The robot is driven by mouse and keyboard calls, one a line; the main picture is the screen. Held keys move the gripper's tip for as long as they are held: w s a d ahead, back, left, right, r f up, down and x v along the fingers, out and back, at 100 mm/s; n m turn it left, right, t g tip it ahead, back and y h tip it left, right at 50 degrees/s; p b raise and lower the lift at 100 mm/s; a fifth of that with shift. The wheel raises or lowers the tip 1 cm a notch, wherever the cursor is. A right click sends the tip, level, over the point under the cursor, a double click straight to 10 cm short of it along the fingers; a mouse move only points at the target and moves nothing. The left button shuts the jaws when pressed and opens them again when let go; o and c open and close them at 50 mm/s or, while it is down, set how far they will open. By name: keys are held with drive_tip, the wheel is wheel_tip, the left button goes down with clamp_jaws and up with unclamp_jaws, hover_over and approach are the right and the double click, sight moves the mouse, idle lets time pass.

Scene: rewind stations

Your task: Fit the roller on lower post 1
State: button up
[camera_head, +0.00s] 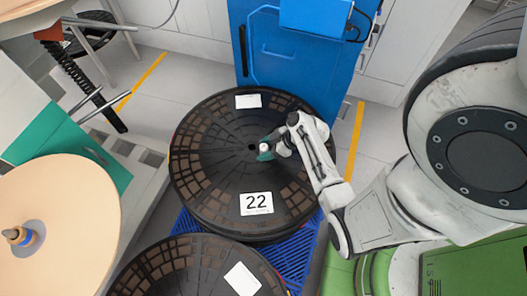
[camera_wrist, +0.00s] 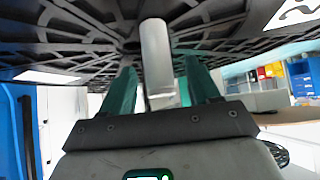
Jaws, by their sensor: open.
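A pale grey cylinder, which I take to be the roller (camera_head: 264,148), is at the middle of the upper face of a big black reel (camera_head: 208,135). In the wrist view the roller (camera_wrist: 156,50) lies between the two green fingers of my gripper (camera_wrist: 161,70), with the reel's ribbed face close by. My gripper (camera_head: 268,150) is open around it; I cannot tell whether the fingers touch it. Metal rods (camera_head: 86,99) stick out beside a teal panel (camera_head: 108,148) at the left. I cannot tell which is lower post 1.
The reel bears a label "22" and sits above a blue pallet (camera_head: 297,262). Another black reel (camera_head: 185,268) is in front. A blue cabinet (camera_head: 290,60) stands behind. A large beige disc (camera_head: 60,215) fills the left edge. Grey floor (camera_head: 390,130) shows at the right.

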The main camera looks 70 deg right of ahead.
drive_tip(key=shift+x, duration=1.5)
clamp_jaws()
drive_tip(key=shift+r, duration=0.1)
